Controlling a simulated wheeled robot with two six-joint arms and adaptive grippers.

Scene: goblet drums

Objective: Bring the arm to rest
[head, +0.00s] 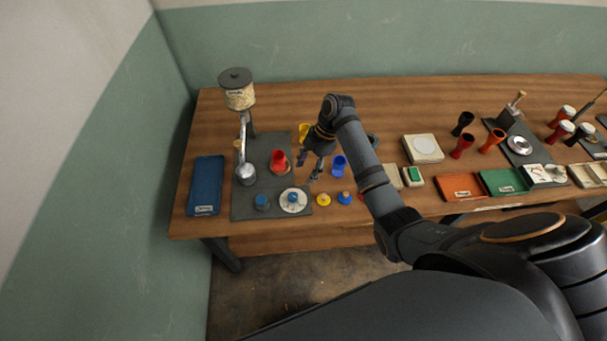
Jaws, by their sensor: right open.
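My right arm reaches in from the lower right across the wooden table (375,100). My right gripper (309,170) is open and points down above the table. Its jaws hang between a red goblet drum (278,161) on the left and a blue goblet drum (339,166) on the right, with nothing seen between them. A yellow drum (304,131) is partly hidden behind the gripper. My left gripper is not in view.
A grain dispenser (239,97) stands at the back left above a metal scoop (246,175). A blue tray (206,184) lies at the left end. Several small knobs (323,199) line the front edge. Trays and drums (490,141) crowd the right side.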

